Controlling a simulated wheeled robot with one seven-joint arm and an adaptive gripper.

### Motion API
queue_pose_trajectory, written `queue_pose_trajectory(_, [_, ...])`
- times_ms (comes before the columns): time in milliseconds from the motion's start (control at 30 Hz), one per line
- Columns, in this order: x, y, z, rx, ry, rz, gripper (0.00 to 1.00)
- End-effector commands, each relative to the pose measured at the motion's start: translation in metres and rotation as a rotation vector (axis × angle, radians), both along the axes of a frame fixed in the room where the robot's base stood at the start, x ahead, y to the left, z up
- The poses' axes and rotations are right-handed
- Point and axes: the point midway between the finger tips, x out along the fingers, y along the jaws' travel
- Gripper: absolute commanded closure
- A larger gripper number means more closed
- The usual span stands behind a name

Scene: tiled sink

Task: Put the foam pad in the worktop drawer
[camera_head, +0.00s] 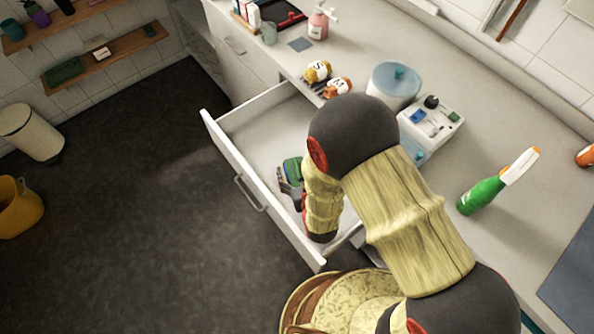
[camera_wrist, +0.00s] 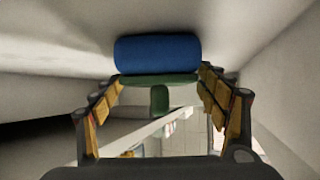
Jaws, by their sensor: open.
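The worktop drawer (camera_head: 262,125) is pulled open below the counter, and its floor is mostly bare. A blue and green block (camera_head: 292,169), which looks like the foam pad, is inside the drawer outline at my gripper (camera_head: 289,190). My arm hides part of this area. In the wrist view the block (camera_wrist: 157,54) shows a rounded blue body with a green layer below it. It lies at the tips of my open gripper (camera_wrist: 162,80), between the two fingers. I cannot tell whether it touches the drawer floor.

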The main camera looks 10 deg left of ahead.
Motion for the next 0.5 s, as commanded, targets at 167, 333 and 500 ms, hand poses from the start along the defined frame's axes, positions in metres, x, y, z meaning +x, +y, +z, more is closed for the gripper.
queue_pose_trajectory(167, [0.0,0.0,0.004,0.0,0.0,0.0,0.26])
queue_pose_trajectory(333, [-0.019,-0.009,0.017,0.0,0.0,0.0,0.26])
queue_pose_trajectory(500, [-0.041,-0.02,0.031,0.001,0.0,0.002,0.26])
